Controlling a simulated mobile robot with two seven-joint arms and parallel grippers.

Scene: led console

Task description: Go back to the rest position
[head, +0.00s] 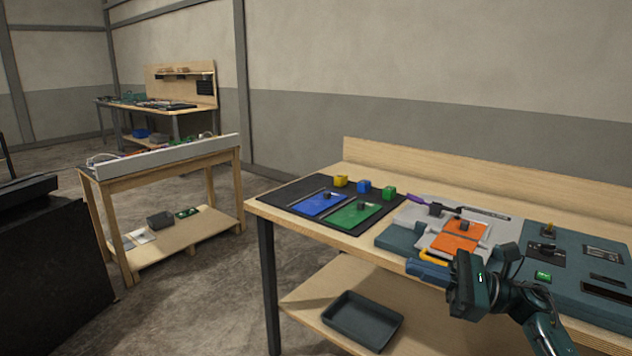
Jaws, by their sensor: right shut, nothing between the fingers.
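My right gripper (466,288) is in front of the workbench's near edge, at the lower right. It is shut with nothing held; its fingertips are hard to make out. A teal console (590,262) lies on the bench beyond my right arm, with a lit green element (543,276) and a small switch or lever. An orange panel (460,236) with a dark knob sits in a light grey frame left of it. A blue panel (318,204) and a green panel (353,215) lie on a black mat (283,194). My left gripper is out of view.
A purple-and-black tool (455,209) lies near the grey frame. A dark tray (362,320) is on the lower shelf. A side table (165,168) stands left, with open floor between.

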